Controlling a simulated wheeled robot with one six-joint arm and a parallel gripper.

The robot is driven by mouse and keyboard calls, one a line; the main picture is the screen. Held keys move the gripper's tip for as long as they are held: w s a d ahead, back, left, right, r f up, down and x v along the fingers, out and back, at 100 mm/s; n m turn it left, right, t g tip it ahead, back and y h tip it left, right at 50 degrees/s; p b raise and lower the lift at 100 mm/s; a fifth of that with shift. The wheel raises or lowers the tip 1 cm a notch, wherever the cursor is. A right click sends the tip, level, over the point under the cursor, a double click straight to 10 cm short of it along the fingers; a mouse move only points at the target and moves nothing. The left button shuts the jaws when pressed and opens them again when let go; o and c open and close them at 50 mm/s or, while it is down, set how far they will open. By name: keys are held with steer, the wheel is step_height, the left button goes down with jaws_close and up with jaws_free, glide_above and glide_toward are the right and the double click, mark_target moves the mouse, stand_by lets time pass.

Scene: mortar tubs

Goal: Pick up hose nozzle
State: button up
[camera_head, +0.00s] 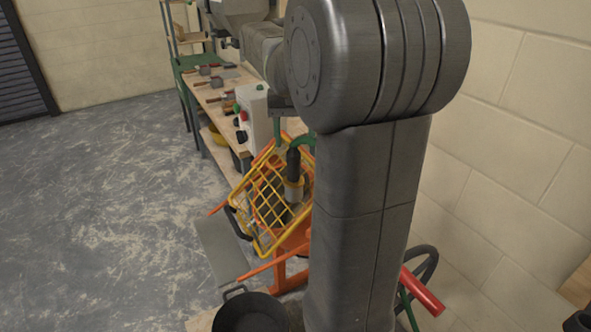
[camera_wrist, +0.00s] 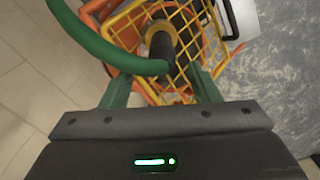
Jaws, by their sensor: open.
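A black and yellow piece (camera_head: 293,178), which looks like the hose nozzle, stands tilted at the yellow wire grid of an orange machine. It also shows in the wrist view (camera_wrist: 161,42), at top centre. A green hose (camera_wrist: 95,38) curves in from the upper left and meets it; its bend also shows in the head view (camera_head: 303,141). My gripper (camera_wrist: 162,82) is open, its two green fingers apart, with no object visibly gripped. The nozzle appears beyond the fingertips, roughly between them. In the head view my arm hides part of the machine.
The yellow grid (camera_head: 262,212) and the orange frame (camera_head: 290,262) surround the nozzle closely. A workbench with tools (camera_head: 215,85) is behind. The grey floor at left is clear; a block wall is at right.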

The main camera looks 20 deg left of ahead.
mark_target(293, 164)
steer(key=f, duration=0.5)
steer(key=f+p, duration=0.1)
steer(key=f, duration=0.1)
steer(key=shift+s+f, duration=0.25)
steer(key=shift+f, duration=0.1)
steer(key=shift+r, duration=0.1)
jaws_close()
